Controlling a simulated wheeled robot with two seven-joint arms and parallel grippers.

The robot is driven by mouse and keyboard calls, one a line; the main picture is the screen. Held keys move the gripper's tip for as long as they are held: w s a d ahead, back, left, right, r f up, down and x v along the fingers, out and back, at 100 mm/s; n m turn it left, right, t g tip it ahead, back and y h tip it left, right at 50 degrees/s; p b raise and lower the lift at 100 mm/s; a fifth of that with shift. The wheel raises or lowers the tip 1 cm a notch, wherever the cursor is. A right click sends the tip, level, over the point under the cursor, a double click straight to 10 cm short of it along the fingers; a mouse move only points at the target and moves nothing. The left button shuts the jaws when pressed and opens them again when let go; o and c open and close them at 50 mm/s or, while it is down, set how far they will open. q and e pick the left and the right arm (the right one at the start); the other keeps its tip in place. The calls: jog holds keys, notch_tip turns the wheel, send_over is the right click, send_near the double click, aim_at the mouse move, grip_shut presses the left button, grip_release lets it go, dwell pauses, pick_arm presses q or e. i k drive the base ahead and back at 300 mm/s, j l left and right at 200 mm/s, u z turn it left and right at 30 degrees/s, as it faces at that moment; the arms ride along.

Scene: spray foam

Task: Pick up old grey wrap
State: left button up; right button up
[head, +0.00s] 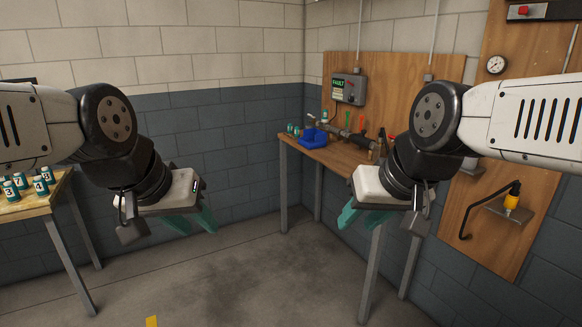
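I cannot clearly pick out the old grey wrap; a greyish pipe assembly (326,130) runs along the back of the wooden workbench, and any wrap on it is too small to tell. My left gripper (195,221) hangs in the air left of centre, its teal fingers apart and nothing between them. My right gripper (360,220) hangs in front of the workbench, its teal fingers apart and empty. My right arm hides the right part of the bench.
The workbench (326,155) stands in the corner with a blue object (312,139) and several tools. A control box (347,89) hangs above. A left table (40,207) holds numbered bottles (40,186). The concrete floor (240,275) between is clear.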

aim_at(344, 133)
jog(key=i+j, duration=0.1)
jog(key=i, duration=2.1)
jog(key=i+z, duration=0.35)
jog(key=i, duration=0.15)
jog(key=i+j+z, duration=0.3)
jog(key=i, duration=0.2)
jog(key=i+j+z, duration=0.35)
jog(key=i+l, duration=0.1)
